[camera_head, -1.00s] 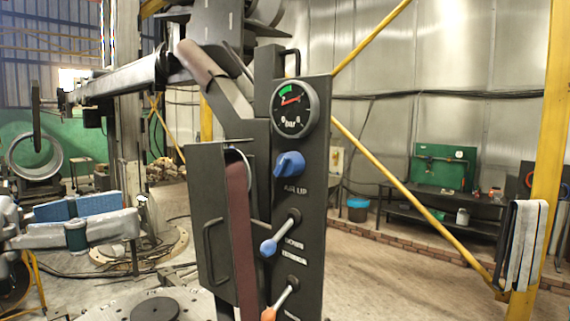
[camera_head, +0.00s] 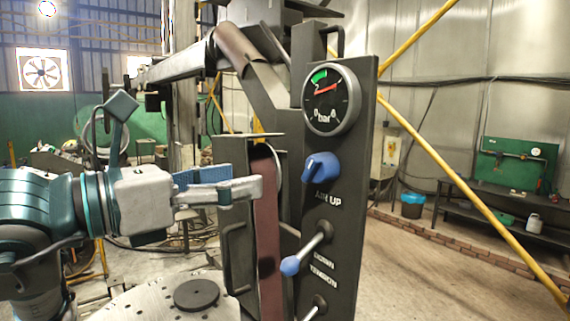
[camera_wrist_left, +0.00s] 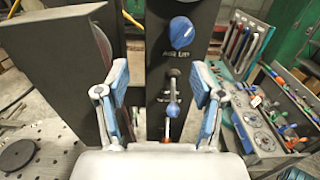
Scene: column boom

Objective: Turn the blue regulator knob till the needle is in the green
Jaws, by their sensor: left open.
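The blue regulator knob (camera_head: 321,167) sits on the dark control panel (camera_head: 340,215), above the words "AIR UP". The round gauge (camera_head: 331,99) is above it. Its red needle lies to the right of the green band, at or just past the band's end. My left gripper (camera_head: 252,188) is left of the panel at about knob height, apart from the knob. In the left wrist view the gripper (camera_wrist_left: 160,100) is open and empty, with its blue pads wide apart. The knob (camera_wrist_left: 181,32) shows there beyond and above the fingertips. My right gripper is not in view.
Below the knob are a lever with a blue ball (camera_head: 290,266) and another lever (camera_head: 314,306). A dark red belt (camera_head: 268,225) runs left of the panel. A round black disc (camera_head: 196,294) lies on the perforated plate. A yellow brace (camera_head: 480,205) crosses at right.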

